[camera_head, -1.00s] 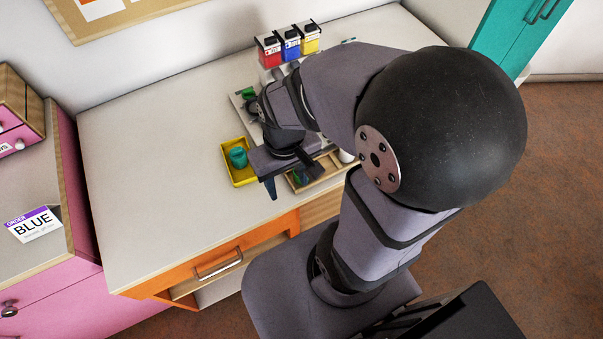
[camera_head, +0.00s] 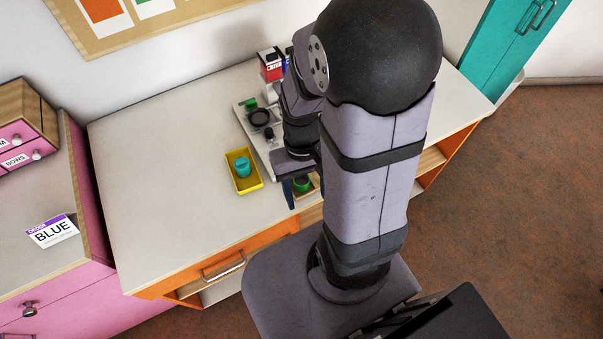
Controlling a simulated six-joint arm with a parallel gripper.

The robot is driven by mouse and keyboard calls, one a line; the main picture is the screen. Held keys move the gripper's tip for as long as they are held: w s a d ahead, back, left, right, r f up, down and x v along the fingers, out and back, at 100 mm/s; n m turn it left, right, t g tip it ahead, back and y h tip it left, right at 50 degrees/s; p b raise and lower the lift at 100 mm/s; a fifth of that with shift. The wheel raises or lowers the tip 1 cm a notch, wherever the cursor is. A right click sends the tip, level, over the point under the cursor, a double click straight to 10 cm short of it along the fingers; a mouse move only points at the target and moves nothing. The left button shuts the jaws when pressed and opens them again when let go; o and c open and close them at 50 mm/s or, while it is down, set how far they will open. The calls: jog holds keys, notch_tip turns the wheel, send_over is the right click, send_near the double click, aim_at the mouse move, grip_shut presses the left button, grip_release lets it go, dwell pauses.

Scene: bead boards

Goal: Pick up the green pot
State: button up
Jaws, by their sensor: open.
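A round green pot (camera_head: 302,184) shows in a small wooden tray (camera_head: 313,193) near the bench's front edge, partly hidden by my arm. My gripper (camera_head: 293,188) is open and points down at the left side of this pot. One finger shows in front of and left of the pot; the other is hidden behind my arm. I cannot tell whether the fingers are around the pot or only beside it. A teal pot (camera_head: 243,169) stands in a yellow tray (camera_head: 236,183) to the left.
A pale board (camera_head: 244,122) with a green piece and dark round parts lies behind the gripper. A red box (camera_head: 269,66) stands at the back, its neighbours mostly hidden. An order card reading BLUE (camera_head: 52,231) sits on the pink cabinet. The bench's left half is clear.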

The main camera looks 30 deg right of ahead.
jog(key=n+t, duration=0.2)
jog(key=n, duration=0.5)
send_over(301, 182)
jog(key=s, duration=0.1)
jog(key=f, duration=0.1)
jog(key=shift+a+f+p, duration=0.2)
jog(key=shift+f+p, duration=0.45)
jog(key=shift+f, duration=0.6)
jog(key=shift+f, duration=0.1)
jog(key=shift+m, duration=0.3)
jog(key=shift+f+p, duration=0.8)
jog(key=shift+f, duration=1.7)
jog(key=c, duration=1.1)
